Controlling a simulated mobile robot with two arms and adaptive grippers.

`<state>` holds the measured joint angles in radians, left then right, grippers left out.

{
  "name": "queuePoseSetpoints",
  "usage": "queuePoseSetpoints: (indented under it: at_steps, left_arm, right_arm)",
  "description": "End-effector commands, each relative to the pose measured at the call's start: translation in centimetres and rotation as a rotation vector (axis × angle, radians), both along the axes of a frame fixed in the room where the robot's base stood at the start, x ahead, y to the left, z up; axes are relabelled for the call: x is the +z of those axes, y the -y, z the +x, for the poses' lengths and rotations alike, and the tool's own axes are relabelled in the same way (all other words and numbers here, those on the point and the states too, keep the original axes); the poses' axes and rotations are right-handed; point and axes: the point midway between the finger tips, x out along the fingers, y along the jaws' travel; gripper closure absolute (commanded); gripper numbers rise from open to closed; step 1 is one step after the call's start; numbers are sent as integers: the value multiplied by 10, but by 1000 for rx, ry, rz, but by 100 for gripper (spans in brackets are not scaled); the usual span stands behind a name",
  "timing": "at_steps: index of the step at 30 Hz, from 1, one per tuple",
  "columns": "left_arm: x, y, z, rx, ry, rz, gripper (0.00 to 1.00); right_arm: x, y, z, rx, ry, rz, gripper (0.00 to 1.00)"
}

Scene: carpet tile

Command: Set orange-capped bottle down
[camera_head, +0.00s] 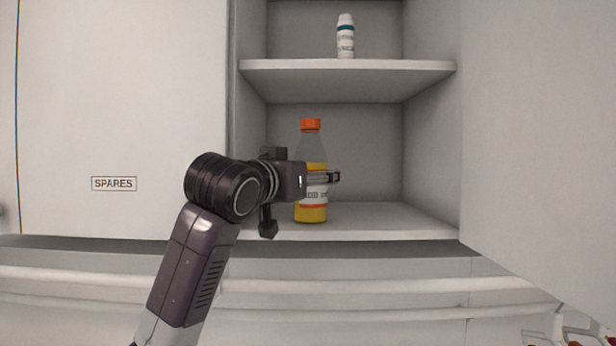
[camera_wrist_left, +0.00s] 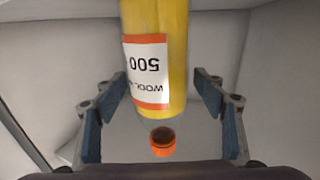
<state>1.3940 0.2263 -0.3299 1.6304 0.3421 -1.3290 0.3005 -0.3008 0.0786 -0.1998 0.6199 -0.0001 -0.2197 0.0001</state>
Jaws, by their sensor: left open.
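The orange-capped bottle (camera_head: 311,208) stands upright on the lower shelf (camera_head: 385,222) of the open cabinet. It has yellow contents, a clear upper part and a white label. My left gripper (camera_head: 330,177) reaches in from the left at the height of the label. In the left wrist view the bottle (camera_wrist_left: 160,60) appears upside down, with its orange cap at the bottom. There the left gripper (camera_wrist_left: 165,105) is open, its blue-padded fingers on either side of the bottle with visible gaps. My right gripper is not in view.
The upper shelf (camera_head: 350,66) runs above the bottle and holds a small white bottle (camera_head: 345,38) with a teal band. A closed panel marked SPARES (camera_head: 114,184) is at the left. The lower shelf is clear right of the bottle. A pale panel (camera_head: 540,120) fills the right.

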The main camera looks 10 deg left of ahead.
Motion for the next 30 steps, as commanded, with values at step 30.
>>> queuePoseSetpoints:
  at_steps: [30]
  left_arm:
    - [3,-23,-118,0,0,0,36]
  right_arm:
    - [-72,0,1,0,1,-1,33]
